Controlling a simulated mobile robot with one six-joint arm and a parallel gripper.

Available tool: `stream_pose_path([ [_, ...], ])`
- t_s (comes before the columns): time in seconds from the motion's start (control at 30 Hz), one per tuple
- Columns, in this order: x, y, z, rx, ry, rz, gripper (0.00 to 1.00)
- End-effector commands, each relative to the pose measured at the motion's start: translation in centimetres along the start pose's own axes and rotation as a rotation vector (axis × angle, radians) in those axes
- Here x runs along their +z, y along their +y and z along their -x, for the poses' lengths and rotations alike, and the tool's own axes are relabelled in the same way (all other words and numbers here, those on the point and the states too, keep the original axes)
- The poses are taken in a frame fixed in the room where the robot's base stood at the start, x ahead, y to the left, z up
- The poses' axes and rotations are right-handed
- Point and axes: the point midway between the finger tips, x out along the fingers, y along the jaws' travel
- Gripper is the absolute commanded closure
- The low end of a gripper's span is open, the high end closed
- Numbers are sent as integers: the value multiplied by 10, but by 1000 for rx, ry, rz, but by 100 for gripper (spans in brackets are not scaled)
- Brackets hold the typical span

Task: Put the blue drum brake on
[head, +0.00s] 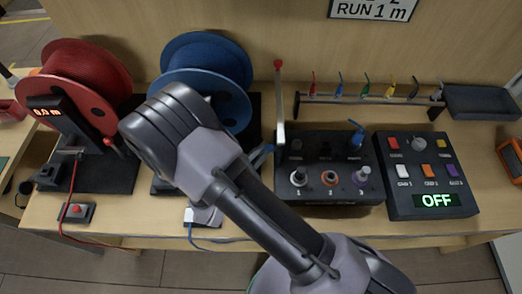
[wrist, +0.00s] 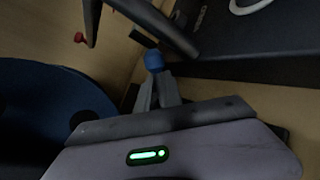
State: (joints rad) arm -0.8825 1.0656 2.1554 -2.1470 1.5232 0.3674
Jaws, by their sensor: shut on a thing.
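The blue drum (head: 205,68) stands on its dark stand at the back of the bench in the head view; my arm covers its lower front. Its dark blue side also fills the left of the wrist view (wrist: 45,112). In the wrist view, my gripper (wrist: 155,78) is shut on a round blue knob (wrist: 153,60), which looks like the brake handle of the blue drum. The rest of the brake is hidden, so its position cannot be told. In the head view my gripper is mostly hidden behind my arm.
The red drum (head: 85,80) stands at the left with its display. A red-tipped upright lever (head: 280,105) rises right of the blue drum. A black patch box (head: 325,165) and a button panel reading OFF (head: 425,175) stand to the right.

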Motion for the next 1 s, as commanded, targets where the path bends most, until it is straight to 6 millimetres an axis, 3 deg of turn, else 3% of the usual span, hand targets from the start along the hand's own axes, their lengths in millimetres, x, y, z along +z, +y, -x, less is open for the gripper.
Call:
stream_pose_path([
  [0.37,0,0,0,1,-3,6,100],
  [0.7,-3,19,13,58,-195,287,100],
  [1.0,-2,20,14,61,-211,314,100],
])
